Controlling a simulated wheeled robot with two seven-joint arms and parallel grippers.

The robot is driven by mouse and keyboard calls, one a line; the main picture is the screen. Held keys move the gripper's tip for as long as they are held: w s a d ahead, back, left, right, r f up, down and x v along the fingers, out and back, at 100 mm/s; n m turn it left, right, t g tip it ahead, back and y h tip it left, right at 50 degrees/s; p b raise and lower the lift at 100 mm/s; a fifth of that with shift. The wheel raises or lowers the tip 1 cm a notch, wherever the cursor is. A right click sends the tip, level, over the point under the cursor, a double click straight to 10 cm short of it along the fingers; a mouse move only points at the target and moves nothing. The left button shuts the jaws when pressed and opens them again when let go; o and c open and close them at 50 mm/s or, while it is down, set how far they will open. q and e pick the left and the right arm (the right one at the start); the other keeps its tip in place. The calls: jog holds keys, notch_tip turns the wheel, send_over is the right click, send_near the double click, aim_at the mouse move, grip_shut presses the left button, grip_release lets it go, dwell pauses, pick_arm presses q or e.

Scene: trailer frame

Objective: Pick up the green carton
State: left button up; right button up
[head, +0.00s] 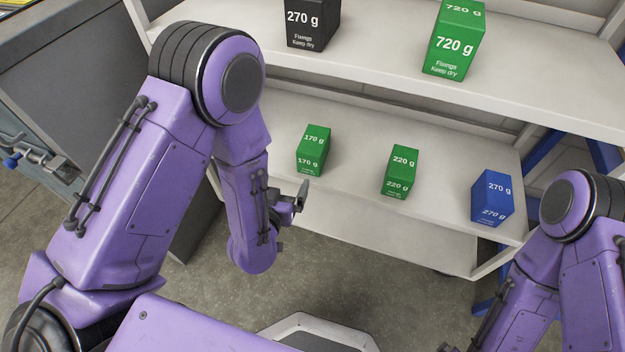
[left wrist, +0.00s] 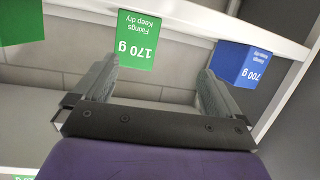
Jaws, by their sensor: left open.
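Three green cartons show in the head view. The 170 g carton (head: 314,150) and the 220 g carton (head: 400,172) stand on the lower shelf (head: 350,185); the larger 720 g carton (head: 455,40) stands on the upper shelf (head: 390,75). My left gripper (head: 293,205) is open and empty, in front of the lower shelf, just below and left of the 170 g carton. In the left wrist view the 170 g carton (left wrist: 143,40) appears upside down beyond the open fingers (left wrist: 156,85), apart from them.
A blue 270 g carton (head: 492,197) stands at the lower shelf's right end. A black 270 g carton (head: 313,22) is on the upper shelf. A blue 700 g carton (left wrist: 240,65) shows in the left wrist view.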

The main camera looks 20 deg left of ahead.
aim_at(312, 143)
pick_arm(q)
jog(key=w+d+t+b, duration=0.1)
jog(key=w+b, duration=0.1)
jog(key=w, duration=0.2)
jog(key=w+d+t+b, duration=0.1)
jog(key=w+b, duration=0.1)
jog(key=w, duration=0.3)
jog(key=w+d+m+t+b, duration=0.1)
jog(key=w+b, duration=0.1)
jog(key=w, duration=0.2)
jog(key=shift+w+r+h+b, duration=0.2)
jog(key=shift+r+h+b, duration=0.1)
jog(key=shift+r, duration=0.05)
jog(key=c, duration=1.2)
jog(key=shift+o, duration=0.2)
pick_arm(e)
notch_tip(312, 143, down, 10)
pick_arm(q)
jog(key=shift+r, duration=0.15)
pick_arm(e)
jog(key=shift+s+a+r, duration=0.1)
jog(key=shift+r, duration=0.1)
